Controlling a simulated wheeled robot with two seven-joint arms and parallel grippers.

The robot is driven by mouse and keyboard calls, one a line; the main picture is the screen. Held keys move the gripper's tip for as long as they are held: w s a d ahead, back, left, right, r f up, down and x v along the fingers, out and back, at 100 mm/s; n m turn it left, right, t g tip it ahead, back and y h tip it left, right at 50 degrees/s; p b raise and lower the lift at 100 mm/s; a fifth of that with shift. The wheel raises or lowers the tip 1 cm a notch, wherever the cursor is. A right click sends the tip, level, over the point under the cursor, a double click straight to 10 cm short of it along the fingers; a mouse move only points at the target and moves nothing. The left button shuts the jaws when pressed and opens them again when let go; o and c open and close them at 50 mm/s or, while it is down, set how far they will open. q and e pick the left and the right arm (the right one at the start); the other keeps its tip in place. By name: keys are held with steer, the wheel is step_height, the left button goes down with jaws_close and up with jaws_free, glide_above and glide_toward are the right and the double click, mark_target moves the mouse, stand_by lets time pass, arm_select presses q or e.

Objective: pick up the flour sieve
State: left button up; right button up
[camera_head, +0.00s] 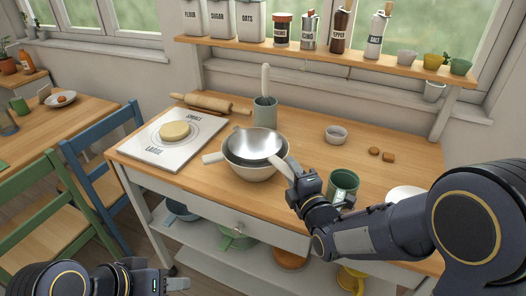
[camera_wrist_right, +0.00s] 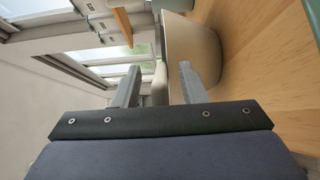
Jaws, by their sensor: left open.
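The flour sieve (camera_head: 254,142), a shiny metal bowl shape, rests in a cream mixing bowl (camera_head: 256,172) near the table's front edge. My right gripper (camera_head: 281,166) is at the bowl's right rim. In the right wrist view, its fingers (camera_wrist_right: 158,88) are apart, with a pale handle-like piece (camera_wrist_right: 160,80) between them and gaps on both sides. The mixing bowl's side (camera_wrist_right: 190,50) lies just beyond. My left gripper (camera_head: 168,279) is open and empty, low in front of the table.
A green mug (camera_head: 343,184) stands close to my right gripper. A green crock (camera_head: 265,113), a rolling pin (camera_head: 210,104), and a white board (camera_head: 160,155) with dough (camera_head: 174,130) lie behind and left. The table's middle right is mostly clear.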

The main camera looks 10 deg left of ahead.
steer(key=shift+w+a+f, duration=0.1)
steer(key=shift+w+a, duration=0.15)
steer(key=shift+w, duration=0.3)
jaws_close()
steer(key=shift+r, duration=0.2)
